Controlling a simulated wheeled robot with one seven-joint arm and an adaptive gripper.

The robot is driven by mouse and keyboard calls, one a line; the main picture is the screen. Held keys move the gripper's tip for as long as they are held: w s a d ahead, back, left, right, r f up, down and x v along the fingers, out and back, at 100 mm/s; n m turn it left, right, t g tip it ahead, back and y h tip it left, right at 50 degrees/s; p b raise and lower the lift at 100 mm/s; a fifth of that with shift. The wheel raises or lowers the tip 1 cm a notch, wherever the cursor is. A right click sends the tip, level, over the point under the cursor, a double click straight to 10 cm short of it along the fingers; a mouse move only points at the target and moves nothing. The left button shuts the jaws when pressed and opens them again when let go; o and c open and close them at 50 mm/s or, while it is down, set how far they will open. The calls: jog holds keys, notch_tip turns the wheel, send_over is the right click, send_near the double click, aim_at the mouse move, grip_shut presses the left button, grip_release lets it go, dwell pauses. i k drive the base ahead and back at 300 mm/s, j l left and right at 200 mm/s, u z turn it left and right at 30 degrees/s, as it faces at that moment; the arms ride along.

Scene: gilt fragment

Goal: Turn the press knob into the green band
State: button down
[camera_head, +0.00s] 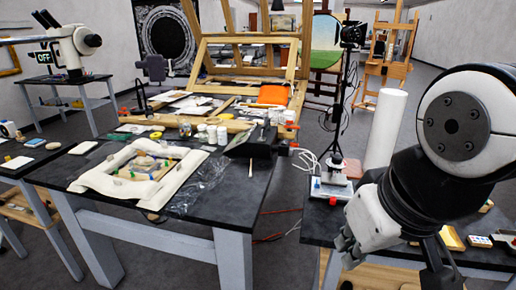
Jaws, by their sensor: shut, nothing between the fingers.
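I cannot make out a press knob or a green band for certain. A small stand with a white base (330,190), a dark upright part and small red parts is on the right-hand dark table. It may be the press, but it is too small to tell. My gripper (440,270) hangs at the lower right, below my large white and black arm joints. It is dark, shut and empty, and partly cut off by the lower edge. It is to the right of the stand and apart from it. My arm hides part of the right-hand table.
A white cylinder (385,130) stands behind the stand. The central table (225,200) holds a padded frame (140,170), small jars (212,134) and a black box (250,141). Small trays (452,239) lie right of my gripper. Grey floor separates the tables.

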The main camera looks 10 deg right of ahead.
aim_at(336, 160)
jog(key=j+z, duration=0.9)
